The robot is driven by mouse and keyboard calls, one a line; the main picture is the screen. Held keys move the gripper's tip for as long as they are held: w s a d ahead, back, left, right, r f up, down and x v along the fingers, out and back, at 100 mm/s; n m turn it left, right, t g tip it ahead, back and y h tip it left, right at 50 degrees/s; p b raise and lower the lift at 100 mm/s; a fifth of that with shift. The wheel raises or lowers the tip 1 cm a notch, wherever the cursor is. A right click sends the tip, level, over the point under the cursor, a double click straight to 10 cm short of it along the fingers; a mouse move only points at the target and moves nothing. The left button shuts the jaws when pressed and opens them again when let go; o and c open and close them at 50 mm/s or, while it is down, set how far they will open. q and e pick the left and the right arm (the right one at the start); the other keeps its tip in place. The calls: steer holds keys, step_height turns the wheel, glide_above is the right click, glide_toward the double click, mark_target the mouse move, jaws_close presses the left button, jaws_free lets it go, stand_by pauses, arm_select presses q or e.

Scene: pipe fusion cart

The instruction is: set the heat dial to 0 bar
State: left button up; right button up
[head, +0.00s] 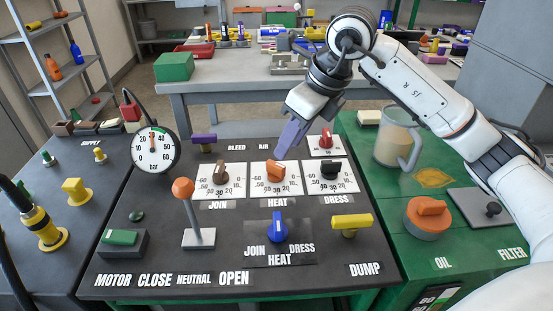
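The heat dial is an orange knob (274,171) on a white scale plate (291,178), above the word HEAT, in the middle of the dark cart panel (150,215). The scale has numbers such as 30; where the knob points is too small to read surely. My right gripper (288,145) reaches down from the upper right, its purple-grey fingers just behind and above the knob. They look close to it, but I cannot tell whether they touch. The fingers overlap in this view, so their opening is not clear. My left gripper is not in view.
A brown join dial (220,173) and a black dress dial (331,168) flank the heat dial closely. A red dial (326,139) sits behind, a blue selector (277,227) in front. An orange-topped lever (184,189), pressure gauge (154,149) and yellow dump handle (352,222) stand nearby.

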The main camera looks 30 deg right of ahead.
mark_target(277, 164)
steer(key=x, duration=0.7)
steer(key=shift+w+a+f, duration=0.1)
steer(key=shift+f, duration=0.05)
jaws_close()
